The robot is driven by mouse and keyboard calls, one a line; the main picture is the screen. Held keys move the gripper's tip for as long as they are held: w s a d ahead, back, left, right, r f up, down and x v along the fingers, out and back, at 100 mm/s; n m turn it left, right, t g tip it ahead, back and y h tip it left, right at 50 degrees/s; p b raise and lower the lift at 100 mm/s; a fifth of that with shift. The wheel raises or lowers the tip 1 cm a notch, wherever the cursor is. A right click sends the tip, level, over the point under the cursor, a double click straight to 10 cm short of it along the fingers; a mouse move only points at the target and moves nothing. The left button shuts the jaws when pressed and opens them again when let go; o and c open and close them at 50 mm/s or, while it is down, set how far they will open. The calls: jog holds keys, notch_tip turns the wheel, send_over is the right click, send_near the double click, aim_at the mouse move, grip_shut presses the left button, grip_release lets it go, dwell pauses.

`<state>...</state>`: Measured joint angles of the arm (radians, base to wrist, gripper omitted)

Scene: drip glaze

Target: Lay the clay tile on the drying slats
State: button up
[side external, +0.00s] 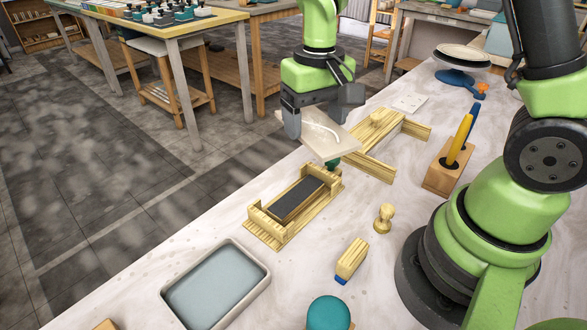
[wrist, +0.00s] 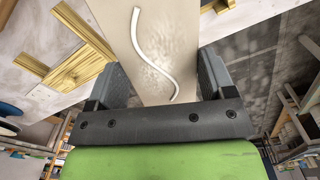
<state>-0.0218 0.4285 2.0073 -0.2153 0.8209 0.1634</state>
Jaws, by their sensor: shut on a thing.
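My gripper (side external: 318,112) is shut on the clay tile (side external: 322,136), a pale slab held tilted above the table. In the wrist view the clay tile (wrist: 152,60) lies between the two fingers, with a raised white curving line of glaze on its face. Pale wooden strips (side external: 372,168), which look like the drying slats, lie on the table just right of the tile. They also show at the upper left of the wrist view (wrist: 80,71). The tile hides part of the table and the near end of these strips.
A wooden cradle (side external: 258,222) holding a dark slab (side external: 297,199) stands below the tile, with a small green knob (side external: 333,164) at its end. A grey-rimmed tray (side external: 262,283) of bluish liquid, a wooden stamp (side external: 384,219), a tool block (side external: 440,180) and a teal ball (side external: 328,312) stand around.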

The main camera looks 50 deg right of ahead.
aim_at(297, 195)
jog(key=n, duration=0.2)
jog(key=r+n, duration=0.1)
jog(key=shift+s+d+n, duration=0.3)
jog(key=shift+n, duration=0.1)
jog(key=m, duration=0.1)
jog(key=f+m, duration=0.1)
jog(key=m, duration=0.1)
jog(key=a+m, duration=0.1)
jog(key=m, duration=0.1)
jog(key=shift+w+f, duration=0.25)
jog(key=shift+w, duration=0.15)
jog(key=m, duration=0.3)
jog(key=f+m, duration=0.1)
jog(key=shift+w+a+f+m, duration=0.1)
jog(key=shift+w+a+m, duration=0.2)
jog(key=m, duration=0.2)
jog(key=f+m, duration=0.1)
jog(key=m, duration=0.1)
jog(key=shift+w+a, duration=0.2)
jog(key=shift+a, duration=0.15)
jog(key=m, duration=0.2)
jog(key=f+m, duration=0.1)
jog(key=m, duration=0.1)
jog(key=shift+w+a+f, duration=0.1)
jog(key=shift+w+a, duration=0.15)
jog(key=shift+a, duration=0.1)
notch_tip(297, 195, down, 10)
jog(key=shift+r, duration=0.2)
jog(key=shift+f, duration=0.1)
